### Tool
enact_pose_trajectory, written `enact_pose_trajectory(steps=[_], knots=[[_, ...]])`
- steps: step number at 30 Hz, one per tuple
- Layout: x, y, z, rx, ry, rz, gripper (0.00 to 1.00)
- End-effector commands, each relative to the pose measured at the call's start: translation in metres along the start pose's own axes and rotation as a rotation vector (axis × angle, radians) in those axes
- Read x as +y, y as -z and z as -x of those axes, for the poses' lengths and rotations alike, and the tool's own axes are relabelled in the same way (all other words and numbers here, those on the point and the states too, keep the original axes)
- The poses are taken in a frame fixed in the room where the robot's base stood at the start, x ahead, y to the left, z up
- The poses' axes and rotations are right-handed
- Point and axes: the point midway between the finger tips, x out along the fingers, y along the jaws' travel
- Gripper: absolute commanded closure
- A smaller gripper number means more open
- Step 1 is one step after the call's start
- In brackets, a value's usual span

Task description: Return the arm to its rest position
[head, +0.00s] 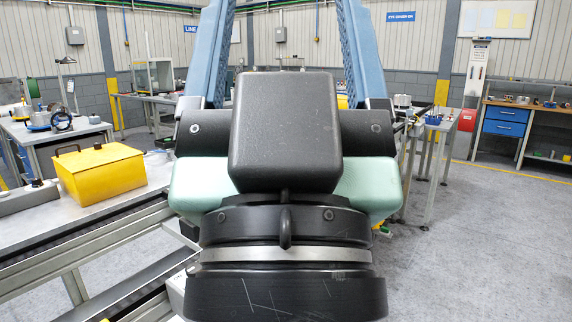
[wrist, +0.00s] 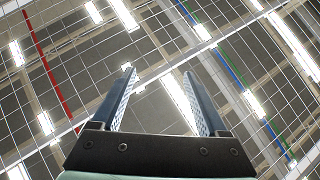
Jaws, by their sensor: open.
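My gripper (head: 278,50) stands upright in the middle of the head view, close to the camera. Its two blue fingers point up and are wide apart, with nothing between them. In the wrist view my gripper (wrist: 158,88) is open against the ceiling, its fingers parallel and empty. The dark palm block and wrist hide the middle of the room in the head view.
A yellow box (head: 100,172) sits on a workbench (head: 60,222) at the left. A bench with blue drawers (head: 505,120) stands at the far right. The grey floor (head: 480,240) at the right is clear. The wrist view shows ceiling lights (wrist: 178,100) and beams.

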Motion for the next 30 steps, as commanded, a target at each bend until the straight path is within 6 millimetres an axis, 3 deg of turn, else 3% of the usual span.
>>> enact_pose_trajectory(steps=[1,3,12,22,27,30], knots=[[0.000,0.023,-0.025,0.000,0.000,0.000,0.23],[0.000,0.038,-0.041,-0.001,0.001,0.000,0.23],[0.000,0.087,-0.092,-0.001,0.001,-0.001,0.23],[0.000,0.093,-0.099,-0.001,0.001,-0.001,0.23],[0.000,0.093,-0.099,0.000,0.001,-0.001,0.50],[0.000,0.093,-0.099,0.000,0.001,-0.001,0.50]])
